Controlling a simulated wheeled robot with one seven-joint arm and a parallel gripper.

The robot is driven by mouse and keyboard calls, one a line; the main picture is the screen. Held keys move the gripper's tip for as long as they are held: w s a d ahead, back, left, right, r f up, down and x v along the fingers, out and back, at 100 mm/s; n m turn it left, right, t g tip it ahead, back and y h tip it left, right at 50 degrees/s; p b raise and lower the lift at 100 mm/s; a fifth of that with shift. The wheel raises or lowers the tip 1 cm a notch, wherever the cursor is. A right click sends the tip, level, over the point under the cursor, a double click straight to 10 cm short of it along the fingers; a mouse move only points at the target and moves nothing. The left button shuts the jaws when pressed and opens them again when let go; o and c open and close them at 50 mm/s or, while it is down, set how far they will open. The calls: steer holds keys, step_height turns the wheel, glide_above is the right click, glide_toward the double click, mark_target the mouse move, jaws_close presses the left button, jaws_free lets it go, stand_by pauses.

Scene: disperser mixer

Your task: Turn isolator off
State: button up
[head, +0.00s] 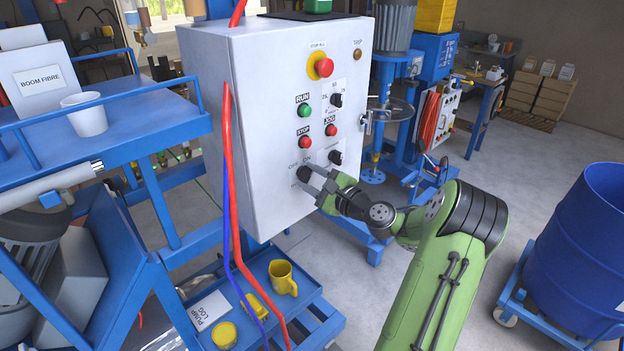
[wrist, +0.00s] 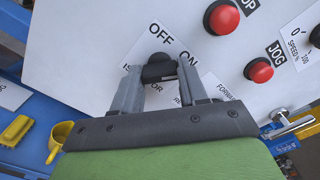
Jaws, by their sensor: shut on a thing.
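The isolator knob (head: 303,174) is a black rotary knob at the lower left of the grey control box's front panel, beside the printed words OFF and ON. In the wrist view the knob (wrist: 160,68) sits between my two grey fingers, under the OFF and ON labels. My gripper (head: 310,183) is shut on this knob, reaching in from the right. The fingers hide part of the label below the knob. The knob's exact pointing direction is hard to tell.
The control box (head: 262,140) also carries a green RUN button (head: 305,110), a red STOP button (head: 305,142), a red JOG button (head: 331,130) and an emergency stop (head: 321,67). Red and blue cables hang down its left side. A blue shelf with a yellow mug (head: 283,278) is below.

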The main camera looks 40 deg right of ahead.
steer(key=shift+f+n+b, duration=0.15)
steer(key=shift+n+b, duration=7.05)
steer(key=shift+n, duration=0.6)
steer(key=o, duration=1.1)
steer(key=shift+c, duration=0.2)
steer(key=s, duration=1.5)
steer(key=shift+s+d, duration=0.25)
steer(key=shift+s, duration=0.15)
